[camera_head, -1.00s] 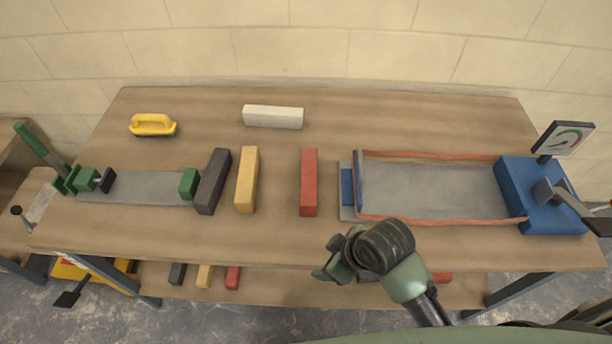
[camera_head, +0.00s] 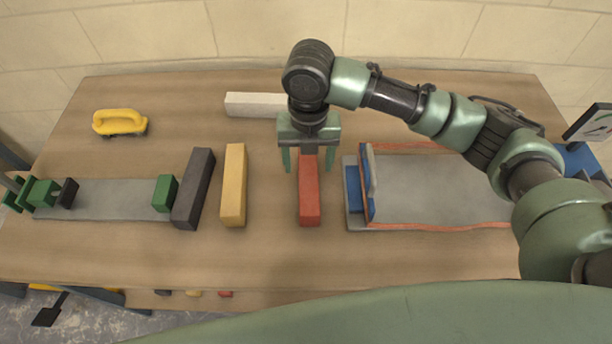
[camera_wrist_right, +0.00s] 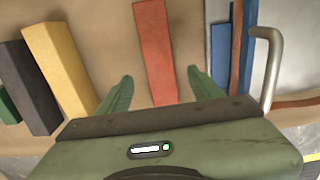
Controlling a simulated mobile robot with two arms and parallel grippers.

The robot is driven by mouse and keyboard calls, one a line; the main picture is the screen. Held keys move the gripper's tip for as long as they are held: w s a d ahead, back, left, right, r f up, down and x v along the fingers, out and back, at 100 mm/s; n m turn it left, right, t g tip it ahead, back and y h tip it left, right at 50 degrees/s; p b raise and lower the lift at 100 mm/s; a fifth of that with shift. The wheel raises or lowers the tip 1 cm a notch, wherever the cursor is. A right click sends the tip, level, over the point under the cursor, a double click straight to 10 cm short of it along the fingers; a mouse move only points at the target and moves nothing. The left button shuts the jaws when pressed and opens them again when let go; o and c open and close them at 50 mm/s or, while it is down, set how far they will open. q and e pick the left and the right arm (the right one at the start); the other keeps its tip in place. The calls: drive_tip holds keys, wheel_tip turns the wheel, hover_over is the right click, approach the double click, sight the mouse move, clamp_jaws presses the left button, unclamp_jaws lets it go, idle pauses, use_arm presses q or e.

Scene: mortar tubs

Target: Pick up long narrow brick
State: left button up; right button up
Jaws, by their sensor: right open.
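A long narrow red brick (camera_head: 310,203) lies on the table, pointing away from me. My right gripper (camera_head: 308,170) is open above its far part, with one finger to each side of it in the head view. In the right wrist view the red brick (camera_wrist_right: 155,45) runs between the two open fingertips (camera_wrist_right: 160,76). I cannot tell how high the fingers are above the table. A yellow brick (camera_head: 233,188) and a dark grey brick (camera_head: 194,188) lie to the left. A white brick (camera_head: 252,104) lies behind, partly hidden by my gripper. My left gripper is out of view.
A blue-ended tray-like device (camera_head: 430,190) with orange straps stands close right of the red brick. A grey plate with green clamps (camera_head: 110,198) lies at the left. A yellow-handled tool (camera_head: 120,122) is at the back left. The table (camera_head: 270,250) is clear in front.

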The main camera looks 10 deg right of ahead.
sight(308, 176)
drive_tip(key=shift+s+f, duration=0.15)
drive_tip(key=shift+f, duration=0.7)
wheel_tip(308, 176, down, 6)
drive_tip(key=shift+r+p, duration=0.2)
drive_tip(key=shift+p, duration=0.4)
clamp_jaws()
drive_tip(key=shift+r, duration=0.1)
